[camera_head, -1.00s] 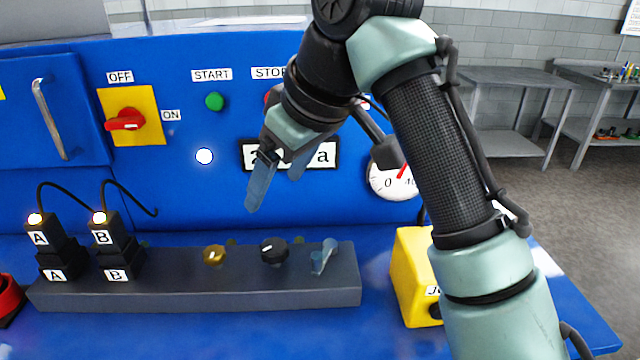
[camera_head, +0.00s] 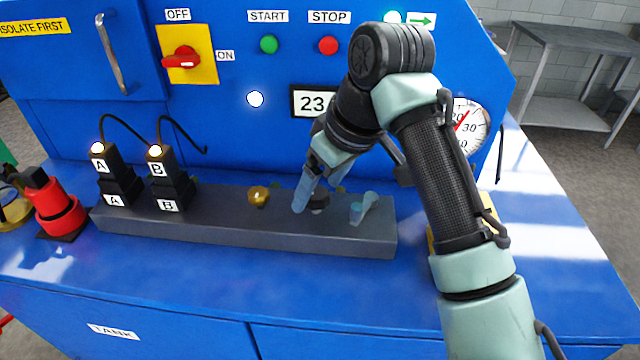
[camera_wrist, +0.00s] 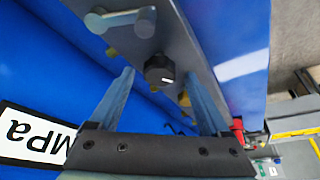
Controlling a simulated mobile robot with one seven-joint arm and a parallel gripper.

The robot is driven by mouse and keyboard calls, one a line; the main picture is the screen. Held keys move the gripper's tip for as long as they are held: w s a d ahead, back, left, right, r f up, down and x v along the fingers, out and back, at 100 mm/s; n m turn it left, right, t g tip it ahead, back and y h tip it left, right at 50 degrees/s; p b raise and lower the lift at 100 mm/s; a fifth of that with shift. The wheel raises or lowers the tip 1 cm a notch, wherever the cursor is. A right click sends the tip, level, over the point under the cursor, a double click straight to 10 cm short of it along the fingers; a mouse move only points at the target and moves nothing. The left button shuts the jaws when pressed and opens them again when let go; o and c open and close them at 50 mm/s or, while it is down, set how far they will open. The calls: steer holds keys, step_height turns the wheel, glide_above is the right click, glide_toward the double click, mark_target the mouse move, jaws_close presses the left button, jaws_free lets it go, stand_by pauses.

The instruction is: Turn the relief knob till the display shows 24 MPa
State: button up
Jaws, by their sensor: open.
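The display (camera_head: 312,103) shows 23, with its right part hidden behind my arm. A black knob (camera_head: 319,203) with a white mark sits on the grey manifold block (camera_head: 250,233). Which fitting is the relief knob, I cannot read from any label. My gripper (camera_head: 318,194) is open at the black knob and partly hides it. In the wrist view the black knob (camera_wrist: 159,68) shows between the two spread finger tips (camera_wrist: 159,76), with gaps on both sides. The display's upside-down MPa label (camera_wrist: 38,135) is at the lower left.
A brass knob (camera_head: 258,196) stands left of the black knob and a grey lever (camera_head: 363,208) right of it. Plugs A (camera_head: 117,180) and B (camera_head: 170,182) with cables stand farther left. A round gauge (camera_head: 468,128) is behind my arm. The front bench top is clear.

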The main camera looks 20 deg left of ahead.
steer(key=shift+a+f, duration=0.1)
steer(key=shift+f, duration=0.15)
jaws_close()
steer(key=shift+r+m+p, duration=0.2)
steer(key=shift+m+p, duration=0.4)
steer(key=shift+p, duration=0.3)
steer(key=shift+f+m+t+p, duration=0.15)
steer(key=shift+m+t+p, duration=0.15)
steer(key=shift+m+t, duration=0.1)
jaws_free()
